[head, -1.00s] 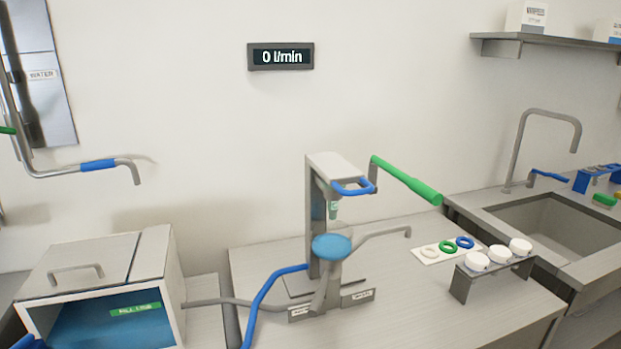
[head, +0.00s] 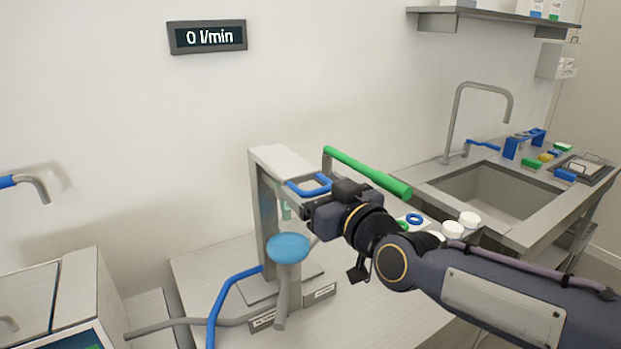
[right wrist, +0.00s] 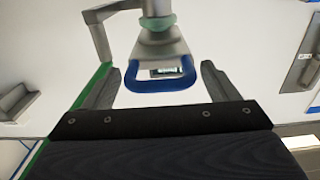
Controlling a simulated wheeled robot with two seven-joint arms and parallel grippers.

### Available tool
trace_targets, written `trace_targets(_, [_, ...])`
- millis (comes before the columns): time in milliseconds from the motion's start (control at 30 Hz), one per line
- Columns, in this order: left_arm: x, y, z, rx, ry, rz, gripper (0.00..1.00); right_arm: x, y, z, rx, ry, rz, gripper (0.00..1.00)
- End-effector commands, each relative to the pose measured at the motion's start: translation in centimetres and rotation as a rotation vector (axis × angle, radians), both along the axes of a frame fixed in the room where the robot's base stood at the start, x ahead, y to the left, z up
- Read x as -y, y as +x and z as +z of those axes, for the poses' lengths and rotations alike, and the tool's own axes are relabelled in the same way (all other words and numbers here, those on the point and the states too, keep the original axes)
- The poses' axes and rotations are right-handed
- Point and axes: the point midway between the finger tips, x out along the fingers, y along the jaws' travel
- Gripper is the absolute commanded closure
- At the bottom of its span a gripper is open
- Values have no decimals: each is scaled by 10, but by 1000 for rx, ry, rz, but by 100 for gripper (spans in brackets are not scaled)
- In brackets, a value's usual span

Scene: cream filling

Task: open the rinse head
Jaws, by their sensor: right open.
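A grey stand (head: 266,215) rises from the middle table, with a blue loop handle (head: 310,186) at the front of its head and a round blue dish (head: 288,248) lower down. A green lever (head: 365,172) slants off the head to the right. No label shows which part is the rinse head. My right gripper (head: 308,212) is open and empty, just right of and below the blue handle. In the right wrist view the blue handle (right wrist: 165,85) lies between the spread fingers, apart from both. My left gripper is out of view.
A wall display (head: 207,37) reads 0 l/min. White round caps (head: 469,219) and coloured rings stand on the table behind my right arm, partly hidden. A blue hose (head: 232,297) runs at the stand's left. A sink (head: 500,190) lies to the right.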

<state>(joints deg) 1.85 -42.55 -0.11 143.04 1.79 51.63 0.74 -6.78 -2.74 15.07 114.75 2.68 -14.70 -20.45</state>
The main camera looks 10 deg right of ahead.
Motion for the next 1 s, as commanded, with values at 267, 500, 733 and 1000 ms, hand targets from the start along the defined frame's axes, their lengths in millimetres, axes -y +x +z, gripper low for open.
trace_targets(267, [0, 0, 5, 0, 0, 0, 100, -6, 13, 0, 0, -1, 0, 19])
trace_targets(500, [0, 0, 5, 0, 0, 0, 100, -6, 12, -1, 0, 0, 0, 30])
trace_targets(733, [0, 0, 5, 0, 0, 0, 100, -5, 12, -1, -1, 0, 0, 60])
trace_targets(1000, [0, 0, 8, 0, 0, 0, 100, -5, 14, 1, -6, -3, 1, 73])
